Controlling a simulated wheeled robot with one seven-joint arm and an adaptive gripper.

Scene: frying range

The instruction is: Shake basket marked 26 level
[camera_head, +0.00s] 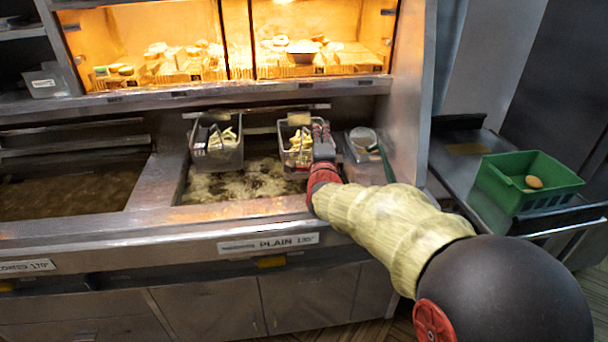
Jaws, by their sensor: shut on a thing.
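Two fry baskets with pale pieces in them are at the fryer vat (250,186) labelled PLAIN. The left basket (217,158) hangs at the vat's back left. The right basket (292,165) is at the back right, above the bubbling oil. My gripper (321,140) is shut at the right basket's right front side, on what looks like its handle; the grip itself is small and partly hidden. No number 26 is readable on either basket. I cannot tell exactly how level the right basket is.
A metal container (365,144) stands right of the vat. A green crate (515,196) holding a round brown item sits on the right counter. Another oil vat (65,190) is at left. A lit warming shelf (240,85) with food runs above the vats.

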